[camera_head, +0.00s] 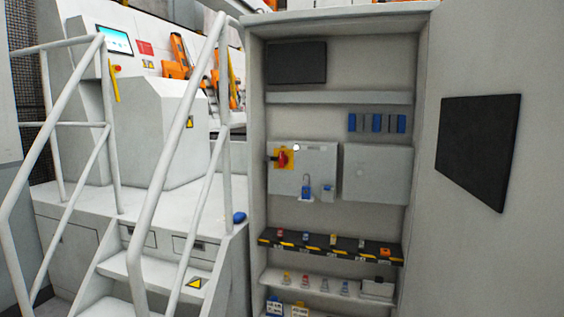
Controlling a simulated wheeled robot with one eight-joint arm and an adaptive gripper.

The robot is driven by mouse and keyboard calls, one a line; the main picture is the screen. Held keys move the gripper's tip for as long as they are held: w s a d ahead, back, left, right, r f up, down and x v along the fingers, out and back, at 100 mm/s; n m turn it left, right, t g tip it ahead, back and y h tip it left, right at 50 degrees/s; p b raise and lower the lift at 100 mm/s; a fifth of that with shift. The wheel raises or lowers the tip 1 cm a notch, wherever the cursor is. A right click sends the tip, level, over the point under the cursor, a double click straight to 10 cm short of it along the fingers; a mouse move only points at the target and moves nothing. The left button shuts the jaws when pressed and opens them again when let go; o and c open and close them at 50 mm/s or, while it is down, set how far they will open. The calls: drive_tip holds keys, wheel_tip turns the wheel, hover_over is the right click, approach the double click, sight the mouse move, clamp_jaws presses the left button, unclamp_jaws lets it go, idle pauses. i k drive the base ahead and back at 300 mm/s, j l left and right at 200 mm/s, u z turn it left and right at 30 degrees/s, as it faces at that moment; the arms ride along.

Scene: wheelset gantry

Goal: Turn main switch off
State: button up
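The main switch (282,158) is a red rotary handle on a yellow plate. It sits at the upper left of a light grey box (318,172) inside the open cabinet. The handle looks roughly upright, but it is too small to tell its exact setting. A blue padlock-like item (306,188) hangs at the lower middle of the same box. My gripper is not in view.
The open cabinet door (470,230) stands on the right. A striped shelf (330,248) and a lower shelf (330,285) hold several small coloured items. White stairs with handrails (172,130) stand close on the left of the cabinet. A machine (150,110) is behind.

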sight(283, 160)
drive_tip(key=i+j, duration=0.1)
drive_tip(key=j, duration=0.25)
drive_tip(key=i+j, duration=0.15)
drive_tip(key=j, duration=0.2)
drive_tip(key=i+j+z, duration=0.1)
drive_tip(key=j, duration=0.25)
drive_tip(key=i+j, duration=0.1)
drive_tip(key=j, duration=0.3)
